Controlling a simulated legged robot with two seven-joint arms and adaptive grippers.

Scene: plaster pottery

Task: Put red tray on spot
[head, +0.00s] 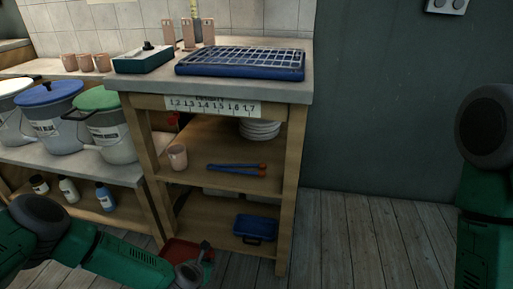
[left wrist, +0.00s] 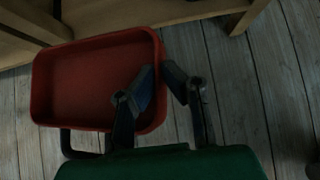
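The red tray (head: 183,248), with a dark handle, is low at the front left foot of the wooden bench, partly hidden by my left gripper (head: 203,256). In the left wrist view the red tray (left wrist: 85,75) is seen from above. My left gripper (left wrist: 160,72) has one finger inside its right wall and one outside, closed on the rim. Whether the tray rests on the floor or is slightly raised is unclear. My right arm shows at the right edge; its gripper is out of view. No marked spot is plainly visible.
A blue tray (head: 256,228) lies on the bottom shelf (head: 210,215), with bare shelf to its left. The middle shelf holds a cup (head: 177,157), blue-and-red tongs (head: 237,168) and stacked plates (head: 259,130). Lidded buckets (head: 107,125) stand left. The plank floor (head: 355,240) is clear at right.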

